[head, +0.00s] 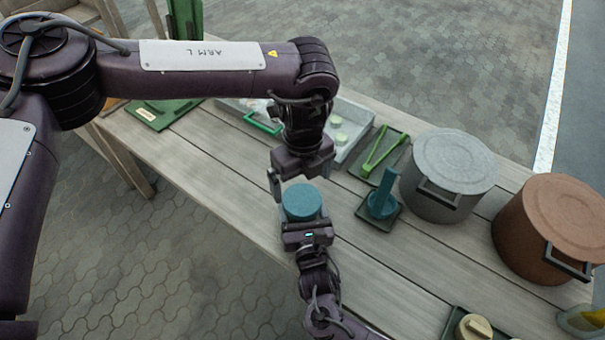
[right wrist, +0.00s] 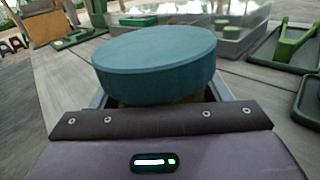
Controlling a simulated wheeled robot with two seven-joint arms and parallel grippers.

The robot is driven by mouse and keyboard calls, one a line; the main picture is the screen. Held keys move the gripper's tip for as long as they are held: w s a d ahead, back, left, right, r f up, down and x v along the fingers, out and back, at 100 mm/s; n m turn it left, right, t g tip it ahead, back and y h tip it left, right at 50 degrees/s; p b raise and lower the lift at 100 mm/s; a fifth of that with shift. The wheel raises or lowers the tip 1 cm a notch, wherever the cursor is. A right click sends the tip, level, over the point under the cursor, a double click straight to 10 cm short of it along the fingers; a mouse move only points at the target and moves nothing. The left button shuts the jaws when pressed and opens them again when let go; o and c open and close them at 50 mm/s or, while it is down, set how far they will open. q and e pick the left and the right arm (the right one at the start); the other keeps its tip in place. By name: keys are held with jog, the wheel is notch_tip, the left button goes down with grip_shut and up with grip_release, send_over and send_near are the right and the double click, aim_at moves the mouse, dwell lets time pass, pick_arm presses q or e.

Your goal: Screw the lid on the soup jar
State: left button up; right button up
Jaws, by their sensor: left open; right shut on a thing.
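A round teal lid (head: 301,201) sits level on top of the soup jar, near the front edge of the wooden table. In the right wrist view the lid (right wrist: 157,60) fills the upper middle, and only a thin brownish strip of the jar (right wrist: 178,99) shows beneath it. I cannot tell whether the lid is threaded tight. My right gripper (head: 304,224) is shut on the jar from the near side, below the lid. My left gripper (head: 299,180) is open just above and behind the lid, pointing down. It looks empty; its far-side finger is partly hidden.
A teal handled tool (head: 383,204) stands on a small dark tray right of the jar. Green tongs (head: 384,151), a grey pot (head: 447,175) and a brown pot (head: 550,228) stand further right. A clear tray (head: 353,150) lies behind. Bare planks lie right of my right gripper.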

aim_at(302, 199)
pick_arm(q)
notch_tip(302, 199, down, 7)
jog(key=shift+r, duration=0.15)
jog(key=shift+c, duration=0.3)
jog(key=c, duration=0.9)
jog(key=m, duration=0.4)
jog(key=shift+m, duration=0.3)
jog(key=shift+c, duration=0.2)
jog(key=m, duration=0.5)
jog(key=shift+m, duration=0.3)
jog(key=o, duration=1.1)
jog(key=shift+c, duration=0.2)
jog(key=shift+r, duration=0.1)
